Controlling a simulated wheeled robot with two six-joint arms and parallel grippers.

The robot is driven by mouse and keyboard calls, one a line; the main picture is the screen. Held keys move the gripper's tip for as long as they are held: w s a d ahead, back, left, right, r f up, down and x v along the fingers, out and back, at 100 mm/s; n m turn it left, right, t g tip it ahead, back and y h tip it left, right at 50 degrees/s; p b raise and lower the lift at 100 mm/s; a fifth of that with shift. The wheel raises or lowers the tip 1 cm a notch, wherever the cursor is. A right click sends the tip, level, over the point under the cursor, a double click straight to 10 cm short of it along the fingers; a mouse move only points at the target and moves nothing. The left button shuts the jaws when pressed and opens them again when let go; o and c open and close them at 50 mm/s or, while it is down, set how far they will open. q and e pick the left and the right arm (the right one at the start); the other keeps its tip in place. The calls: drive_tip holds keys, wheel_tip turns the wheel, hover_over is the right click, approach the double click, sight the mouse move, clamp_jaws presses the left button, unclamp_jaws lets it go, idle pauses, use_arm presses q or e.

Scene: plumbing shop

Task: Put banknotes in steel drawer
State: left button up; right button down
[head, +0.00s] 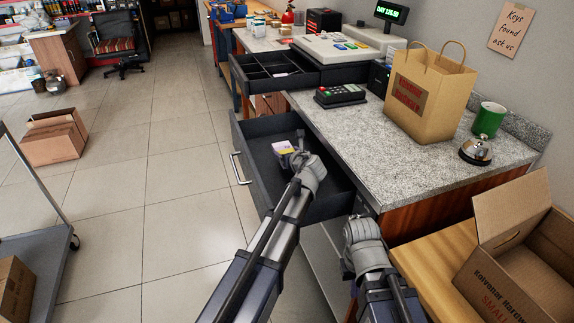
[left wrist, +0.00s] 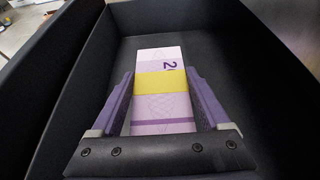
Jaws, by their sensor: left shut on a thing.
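The banknotes (left wrist: 160,92) are a pinkish-purple bundle with a yellow band. In the left wrist view they lie between the two fingers of my left gripper (left wrist: 162,105), which is shut on them. The head view shows the banknotes (head: 283,147) and my left gripper (head: 297,148) over the open dark steel drawer (head: 262,132), within its walls. I cannot tell whether the bundle touches the drawer floor. The drawer's floor and walls also show in the left wrist view (left wrist: 225,70). My right gripper (head: 358,228) is beside the counter, its fingers hidden.
An open cash drawer (head: 270,70) with compartments sits under the register (head: 345,50). On the counter (head: 400,160) are a keypad (head: 340,95), a paper bag (head: 430,95), a green mug (head: 488,119) and a bell (head: 476,151). An open cardboard box (head: 520,260) is at right.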

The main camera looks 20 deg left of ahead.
sight(287, 173)
use_arm(q)
drive_tip(key=shift+f+b, duration=1.65)
drive_tip(key=shift+f, duration=0.15)
drive_tip(key=shift+f+b, duration=0.65)
drive_tip(key=shift+r, duration=0.1)
drive_tip(key=o, duration=1.2)
drive_tip(key=shift+o, duration=0.2)
